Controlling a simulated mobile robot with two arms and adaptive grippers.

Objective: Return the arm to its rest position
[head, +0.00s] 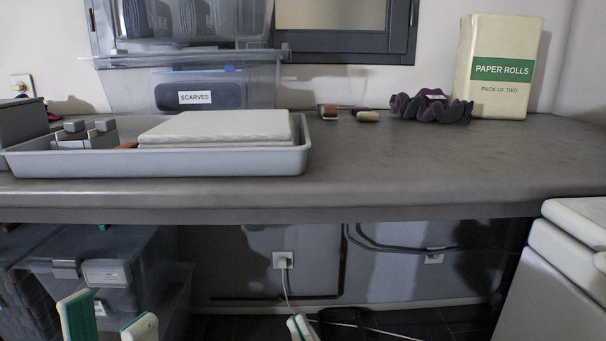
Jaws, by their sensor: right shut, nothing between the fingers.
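My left gripper (109,312) shows at the lower left edge of the head view, below the counter's front edge and in front of the storage boxes. Its two cream fingers with green pads are spread apart, with nothing visible between them. My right gripper (300,327) shows at the bottom middle, below the counter. Only its fingertips are in view, shut together and empty. Both grippers are clear of the counter top. The rest of both arms is out of the frame.
A grey counter (400,165) spans the view, carrying a grey tray (220,162), a clear bin labelled SCARVES (240,88), a dark scrunchie (432,107) and a paper rolls pack (500,92). White machines (560,260) stand at right; clear boxes (120,250) sit below left.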

